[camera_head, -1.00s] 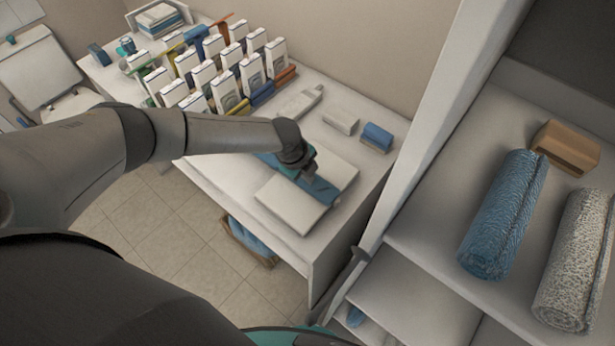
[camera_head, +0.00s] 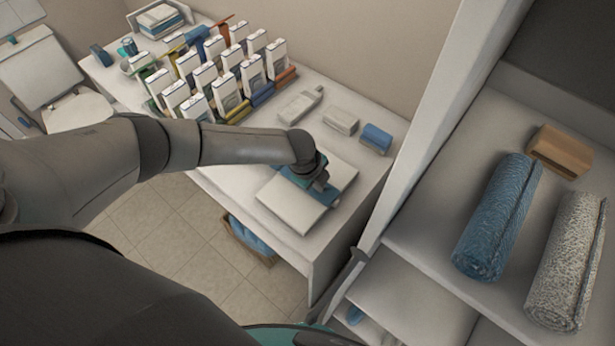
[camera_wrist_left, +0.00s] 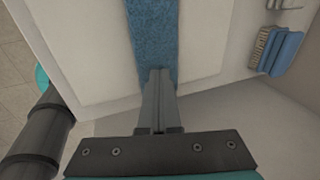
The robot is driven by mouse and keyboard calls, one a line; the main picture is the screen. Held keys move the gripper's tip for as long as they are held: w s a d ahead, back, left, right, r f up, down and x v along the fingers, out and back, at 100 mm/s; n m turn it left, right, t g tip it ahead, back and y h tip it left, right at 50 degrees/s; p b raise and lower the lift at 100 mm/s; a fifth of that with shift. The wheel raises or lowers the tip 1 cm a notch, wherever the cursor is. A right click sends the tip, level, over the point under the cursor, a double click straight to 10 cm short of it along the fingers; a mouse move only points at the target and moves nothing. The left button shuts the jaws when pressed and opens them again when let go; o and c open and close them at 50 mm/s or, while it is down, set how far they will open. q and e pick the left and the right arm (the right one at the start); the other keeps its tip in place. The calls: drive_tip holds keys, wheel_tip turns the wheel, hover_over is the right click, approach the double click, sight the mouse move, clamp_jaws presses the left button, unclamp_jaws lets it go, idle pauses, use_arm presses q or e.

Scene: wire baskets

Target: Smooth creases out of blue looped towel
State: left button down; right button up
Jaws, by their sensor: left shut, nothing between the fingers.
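A blue looped towel (camera_head: 337,196) lies as a strip across a pale flat slab (camera_head: 288,210) on the white table. It also shows in the left wrist view as a fuzzy blue band (camera_wrist_left: 163,38). My left gripper (camera_head: 322,186) is over the towel and hides part of it in the head view. In the left wrist view its fingers (camera_wrist_left: 160,76) are shut together with nothing between them, at the towel's near end. I cannot tell whether they touch it. No clear creases show. My right gripper is not in view.
Boxed items (camera_head: 222,85) stand in rows at the table's back left. A pale bottle (camera_head: 300,105), a white block (camera_head: 341,121) and a blue-topped brush (camera_head: 376,138) lie behind the slab. A shelf unit at right holds a blue roll (camera_head: 497,218) and a speckled roll (camera_head: 567,262).

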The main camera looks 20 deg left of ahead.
use_arm(q)
drive_tip(key=shift+d, duration=0.2)
drive_tip(key=shift+s+d, duration=0.25)
drive_tip(key=shift+d, duration=0.3)
drive_tip(key=shift+r, duration=0.1)
drive_tip(key=shift+a+r+p, duration=0.1)
drive_tip(key=shift+r+p, duration=1.1)
drive_tip(key=shift+p, duration=0.2)
drive_tip(key=shift+r, duration=2.5)
